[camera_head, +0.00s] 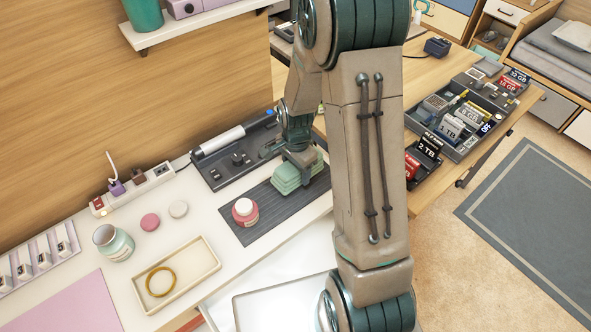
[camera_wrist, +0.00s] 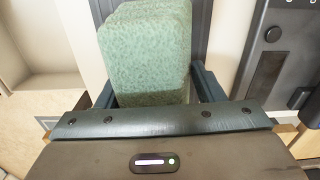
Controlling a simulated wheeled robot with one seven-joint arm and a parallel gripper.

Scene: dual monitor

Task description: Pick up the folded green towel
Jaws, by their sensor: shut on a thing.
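The folded green towel (camera_head: 291,178) is a small stack of pale green layers. In the head view it is at the back end of a dark ribbed mat (camera_head: 253,208), and I cannot tell whether it touches the mat. My gripper (camera_head: 300,160) comes down on it from above and is shut on it. In the wrist view the towel (camera_wrist: 148,50) fills the space between the two dark fingers (camera_wrist: 152,92).
A red jar with a white lid (camera_head: 245,212) stands on the mat near the towel. A black tray with a white roller (camera_head: 232,137) lies behind. A shallow tray with a yellow ring (camera_head: 204,258), a glass jar (camera_head: 113,243) and a power strip (camera_head: 134,190) are to the left.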

